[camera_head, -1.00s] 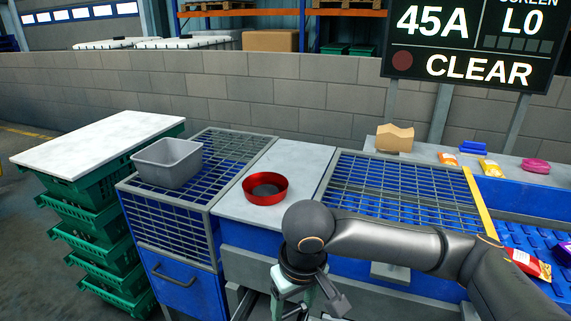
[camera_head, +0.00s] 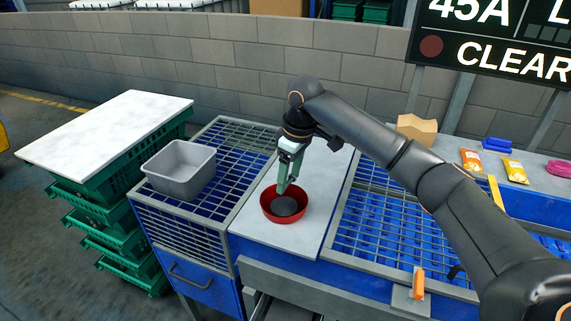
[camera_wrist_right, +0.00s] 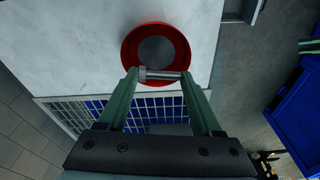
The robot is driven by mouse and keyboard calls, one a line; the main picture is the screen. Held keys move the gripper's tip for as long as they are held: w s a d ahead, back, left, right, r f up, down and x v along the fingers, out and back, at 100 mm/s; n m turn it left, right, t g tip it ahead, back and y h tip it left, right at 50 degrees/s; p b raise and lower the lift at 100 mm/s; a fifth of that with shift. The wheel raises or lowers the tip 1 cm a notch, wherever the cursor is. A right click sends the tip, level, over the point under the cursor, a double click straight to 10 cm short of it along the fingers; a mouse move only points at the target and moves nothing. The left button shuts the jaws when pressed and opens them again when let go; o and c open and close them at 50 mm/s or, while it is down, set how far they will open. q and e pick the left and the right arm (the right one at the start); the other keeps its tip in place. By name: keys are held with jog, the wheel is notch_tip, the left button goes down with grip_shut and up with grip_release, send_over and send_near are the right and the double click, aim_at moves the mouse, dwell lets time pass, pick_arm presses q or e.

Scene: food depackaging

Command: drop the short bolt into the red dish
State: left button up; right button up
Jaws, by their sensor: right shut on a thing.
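The red dish (camera_head: 267,207) with a dark grey inner floor sits on the pale worktop between two grates. It also shows in the right wrist view (camera_wrist_right: 131,46). My right gripper (camera_head: 283,188) is just above the dish, at its far side in the head view. In the right wrist view my right gripper (camera_wrist_right: 160,75) is shut on the short bolt (camera_wrist_right: 161,75), a grey metal piece lying crosswise between the fingertips. The bolt appears over the dish's near rim in that view. The bolt cannot be made out in the head view. My left gripper is not in view.
A grey bin (camera_head: 181,169) stands on the left grate. Green crates (camera_head: 110,205) with a white top (camera_head: 104,125) stand farther left. A cardboard piece (camera_head: 416,130) and several packets are at the back right. The worktop (camera_head: 288,237) around the dish is clear.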

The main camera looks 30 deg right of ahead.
send_over(290, 212)
jog(key=shift+w+f, duration=0.1)
jog(key=shift+f, duration=2.65)
jog(key=o, duration=1.4)
jog(key=shift+r, duration=0.1)
notch_tip(290, 212, up, 12)
jog(key=s+d, duration=0.1)
jog(key=shift+s+b, duration=0.3)
jog(key=shift+b, duration=0.1)
